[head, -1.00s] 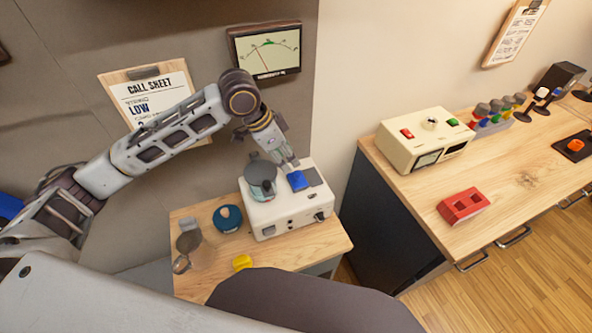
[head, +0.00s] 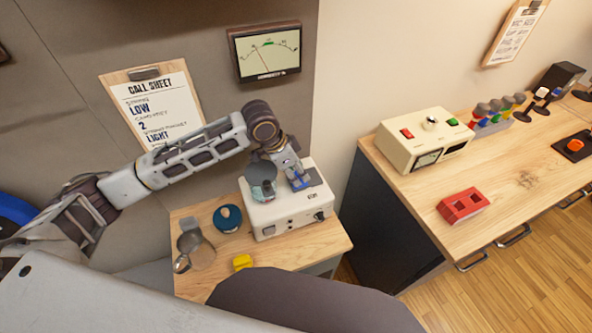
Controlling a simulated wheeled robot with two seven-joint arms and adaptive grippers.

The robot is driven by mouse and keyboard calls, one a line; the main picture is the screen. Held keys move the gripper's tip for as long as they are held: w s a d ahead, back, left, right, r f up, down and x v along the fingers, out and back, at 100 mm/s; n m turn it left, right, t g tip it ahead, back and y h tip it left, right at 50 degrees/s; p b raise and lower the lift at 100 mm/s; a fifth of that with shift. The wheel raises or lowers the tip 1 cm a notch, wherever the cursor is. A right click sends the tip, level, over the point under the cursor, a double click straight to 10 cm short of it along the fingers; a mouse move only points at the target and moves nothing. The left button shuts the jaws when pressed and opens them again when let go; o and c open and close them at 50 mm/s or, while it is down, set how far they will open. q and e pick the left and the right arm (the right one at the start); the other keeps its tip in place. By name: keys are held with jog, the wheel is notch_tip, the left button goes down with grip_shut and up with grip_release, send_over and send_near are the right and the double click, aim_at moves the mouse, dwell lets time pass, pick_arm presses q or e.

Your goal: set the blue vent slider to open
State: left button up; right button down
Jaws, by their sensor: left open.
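The white machine (head: 283,219) stands on the small wooden table. The blue vent slider (head: 300,184) is on its top, toward the right, and is mostly hidden by my gripper. My left gripper (head: 298,180) reaches down over the slider with its fingers open. I cannot tell whether the fingers touch it. A grey lidded glass vessel (head: 261,178) stands on the machine's top, just left of the gripper. My right gripper is not in view.
A blue round container (head: 227,218), a metal jug (head: 196,246) and a yellow block (head: 242,262) are on the small table (head: 211,279). A call sheet (head: 158,112) and a meter (head: 265,52) are on the wall. The right counter holds a cream box (head: 424,140) and a red block (head: 463,206).

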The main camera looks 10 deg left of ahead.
pick_arm(q)
grip_shut()
dwell(0.3)
jog(key=shift+w+d+r+p, duration=0.15)
jog(key=shift+w+d+p, duration=0.2)
jog(key=shift+d+p, duration=0.25)
jog(key=shift+w+d+p, duration=0.6)
jog(key=shift+d+p, duration=0.25)
jog(key=shift+p, duration=0.05)
jog(key=shift+w+d+p, duration=0.55)
jog(key=shift+d+p, duration=0.05)
jog(key=shift+d, duration=0.15)
